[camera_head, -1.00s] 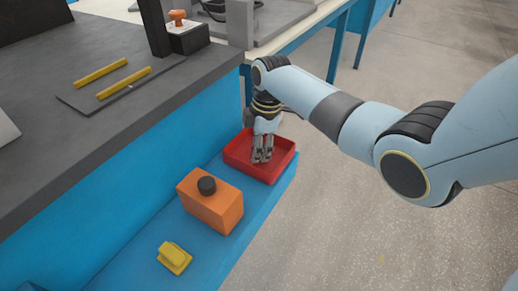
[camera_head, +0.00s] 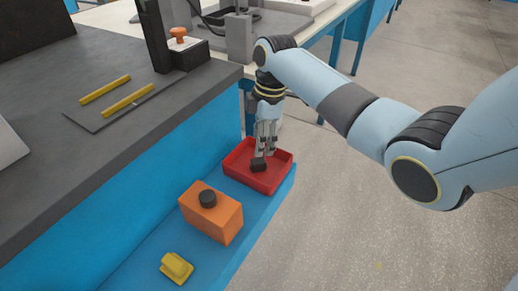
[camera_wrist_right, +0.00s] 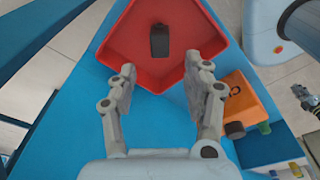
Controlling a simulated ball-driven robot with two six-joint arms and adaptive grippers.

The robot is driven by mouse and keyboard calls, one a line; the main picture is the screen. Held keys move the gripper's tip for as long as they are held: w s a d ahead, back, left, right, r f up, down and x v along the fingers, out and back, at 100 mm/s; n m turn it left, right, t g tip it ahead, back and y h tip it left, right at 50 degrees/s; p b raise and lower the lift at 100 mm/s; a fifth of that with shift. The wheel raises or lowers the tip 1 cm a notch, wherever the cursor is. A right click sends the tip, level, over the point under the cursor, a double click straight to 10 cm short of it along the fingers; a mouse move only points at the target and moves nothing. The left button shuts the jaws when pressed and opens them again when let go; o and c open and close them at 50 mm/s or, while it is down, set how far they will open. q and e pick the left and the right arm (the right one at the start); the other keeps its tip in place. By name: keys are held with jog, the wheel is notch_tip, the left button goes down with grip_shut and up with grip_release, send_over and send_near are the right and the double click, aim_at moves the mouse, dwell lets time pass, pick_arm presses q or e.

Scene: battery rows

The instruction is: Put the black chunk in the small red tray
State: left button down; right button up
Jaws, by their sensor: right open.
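The black chunk (camera_head: 258,164) is inside the small red tray (camera_head: 281,178). In the right wrist view the chunk (camera_wrist_right: 159,42) lies within the walls of the red tray (camera_wrist_right: 197,25), apart from the fingers. My right gripper (camera_head: 266,150) is above the tray, fingers pointing down. In the wrist view its two fingers (camera_wrist_right: 161,68) are spread wide with nothing between them. My left gripper is not in view.
An orange box (camera_head: 212,216) with a black round knob and a yellow object (camera_head: 176,267) stand on the blue ledge (camera_head: 145,262) beside the tray. The dark-topped workbench (camera_head: 95,140) rises to the left. Open floor lies to the right.

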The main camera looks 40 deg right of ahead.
aim_at(263, 160)
jog(key=r, duration=0.4)
jog(key=shift+s+d+p, duration=0.15)
jog(key=shift+d+p, duration=0.05)
jog(key=shift+p, duration=0.15)
